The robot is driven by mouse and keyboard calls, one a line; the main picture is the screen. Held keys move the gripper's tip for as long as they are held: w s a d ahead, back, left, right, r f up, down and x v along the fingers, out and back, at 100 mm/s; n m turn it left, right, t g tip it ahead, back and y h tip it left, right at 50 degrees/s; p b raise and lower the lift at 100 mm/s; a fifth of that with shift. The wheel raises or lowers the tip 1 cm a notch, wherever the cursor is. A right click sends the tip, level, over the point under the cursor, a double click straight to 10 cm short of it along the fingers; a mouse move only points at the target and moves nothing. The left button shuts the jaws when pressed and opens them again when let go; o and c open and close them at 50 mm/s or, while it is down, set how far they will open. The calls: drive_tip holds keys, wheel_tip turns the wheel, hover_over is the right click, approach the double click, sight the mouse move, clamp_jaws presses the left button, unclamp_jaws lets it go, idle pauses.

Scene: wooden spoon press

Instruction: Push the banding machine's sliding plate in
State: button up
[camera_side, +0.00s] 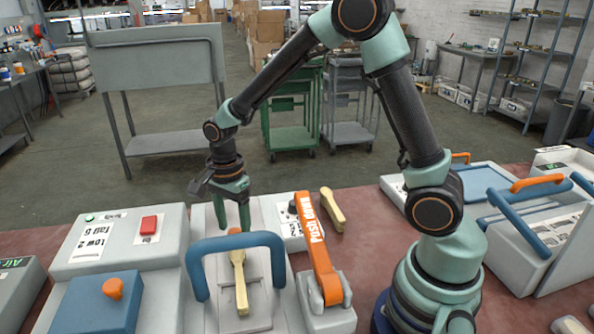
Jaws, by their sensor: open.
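A pale plate (258,298) lies in the middle station, with a wooden spoon (239,277) lying lengthwise on it. I take this for the sliding plate, but cannot tell for sure. A blue arched handle (237,242) spans over the spoon. An orange knob (235,231) shows just behind the arch, at the spoon's far end. My gripper (233,222) points down behind the arch, close to the knob. It is open, with nothing visible between its fingers. Contact with the knob or plate cannot be told.
Left stands a grey box with a red button (149,225) and a blue block (92,305) with an orange knob. More blue-handled equipment (531,222) stands far right.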

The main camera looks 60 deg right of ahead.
wheel_tip(320, 180, up, 11)
idle(0.4)
drive_tip(key=shift+r, duration=0.15)
drive_tip(key=s+d+r+n+t, duration=0.1)
drive_tip(key=s+r+n+t, duration=0.1)
drive_tip(key=s+n, duration=0.3)
drive_tip(key=s+d+r+n+t, duration=0.2)
drive_tip(key=s+n, duration=0.4)
drive_tip(key=n, duration=0.7)
drive_tip(key=shift+s+d+r+t, duration=0.2)
drive_tip(key=shift+r+t, duration=0.2)
drive_tip(key=shift+t, duration=0.4)
